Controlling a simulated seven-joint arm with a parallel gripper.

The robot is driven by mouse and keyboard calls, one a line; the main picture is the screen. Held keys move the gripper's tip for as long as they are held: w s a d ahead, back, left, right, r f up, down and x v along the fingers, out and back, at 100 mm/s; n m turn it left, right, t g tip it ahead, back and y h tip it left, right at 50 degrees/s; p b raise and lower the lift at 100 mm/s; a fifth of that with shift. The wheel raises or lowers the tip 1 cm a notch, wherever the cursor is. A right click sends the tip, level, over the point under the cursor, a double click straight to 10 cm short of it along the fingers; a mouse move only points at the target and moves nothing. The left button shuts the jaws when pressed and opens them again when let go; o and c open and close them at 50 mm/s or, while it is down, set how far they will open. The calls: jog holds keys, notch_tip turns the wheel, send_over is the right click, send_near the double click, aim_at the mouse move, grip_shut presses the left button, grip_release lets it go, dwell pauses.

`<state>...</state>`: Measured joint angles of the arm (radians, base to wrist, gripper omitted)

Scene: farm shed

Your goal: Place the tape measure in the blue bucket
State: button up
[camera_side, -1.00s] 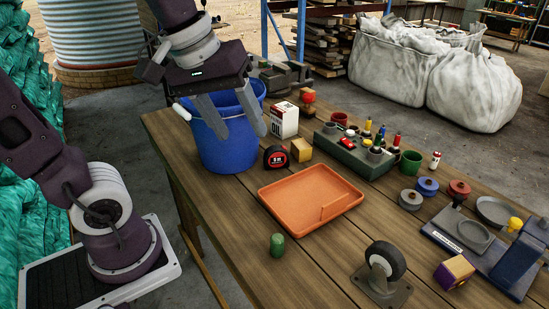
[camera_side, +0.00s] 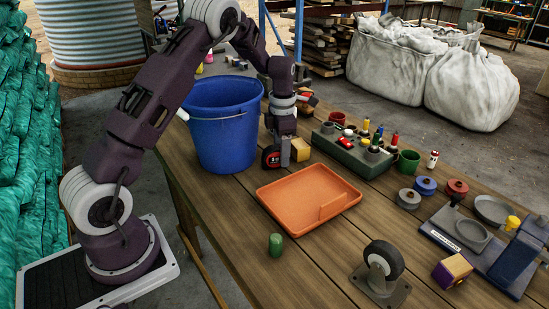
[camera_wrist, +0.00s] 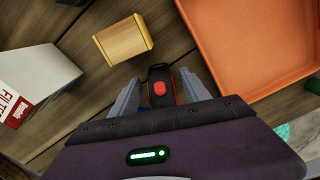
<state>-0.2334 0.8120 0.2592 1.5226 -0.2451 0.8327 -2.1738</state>
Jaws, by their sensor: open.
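The tape measure (camera_side: 271,157), black and red, sits on the wooden table between the blue bucket and the orange tray. My gripper (camera_side: 284,156) is down at it, pointing at the table. In the wrist view the tape measure (camera_wrist: 160,86) lies between the two fingers of my gripper (camera_wrist: 158,92), which are open on either side of it. Whether either finger touches it I cannot tell. The blue bucket (camera_side: 224,143) stands upright at the table's left end, with its mouth open and its white-gripped handle hanging against its side.
A wooden block (camera_side: 301,150) stands close to the right of my gripper; it also shows in the wrist view (camera_wrist: 123,40). A white box (camera_wrist: 32,80) lies near it. The orange tray (camera_side: 290,190) is in front. A green holder (camera_side: 350,150) with several items stands to the right.

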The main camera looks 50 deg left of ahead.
jog(key=shift+f, duration=0.25)
grip_shut()
jog(key=shift+r, duration=0.1)
